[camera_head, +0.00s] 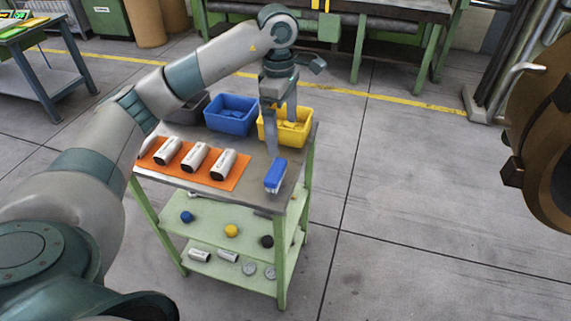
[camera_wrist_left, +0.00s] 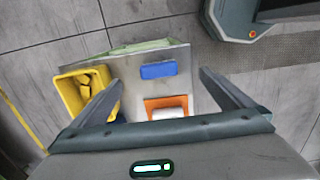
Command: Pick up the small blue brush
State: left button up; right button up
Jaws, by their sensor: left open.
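The small blue brush (camera_head: 276,174) lies on the grey top of a green cart (camera_head: 255,188), near its front right corner. Its pale bristles face the front edge. It also shows in the left wrist view (camera_wrist_left: 158,71), lined up between the fingers but beyond their tips. My left gripper (camera_head: 281,138) is open and empty, pointing down above the cart top, just behind the brush and in front of the yellow bin. It is apart from the brush. My right gripper is not in view.
A yellow bin (camera_head: 285,138) and a blue bin (camera_head: 231,126) stand at the cart's back. Several white cylinders lie on an orange mat (camera_head: 230,181) left of the brush. Lower shelves hold caps and small parts. Floor right of the cart is clear.

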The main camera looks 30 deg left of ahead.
pick_arm(q)
jog(key=shift+a+r, duration=0.5)
jog(key=shift+a, duration=0.2)
jog(key=shift+f, duration=0.1)
jog(key=p, duration=0.4)
send_over(279, 170)
notch_tip(279, 170, down, 11)
jog(key=shift+s+d+f, duration=0.1)
jog(key=shift+f, duration=0.5)
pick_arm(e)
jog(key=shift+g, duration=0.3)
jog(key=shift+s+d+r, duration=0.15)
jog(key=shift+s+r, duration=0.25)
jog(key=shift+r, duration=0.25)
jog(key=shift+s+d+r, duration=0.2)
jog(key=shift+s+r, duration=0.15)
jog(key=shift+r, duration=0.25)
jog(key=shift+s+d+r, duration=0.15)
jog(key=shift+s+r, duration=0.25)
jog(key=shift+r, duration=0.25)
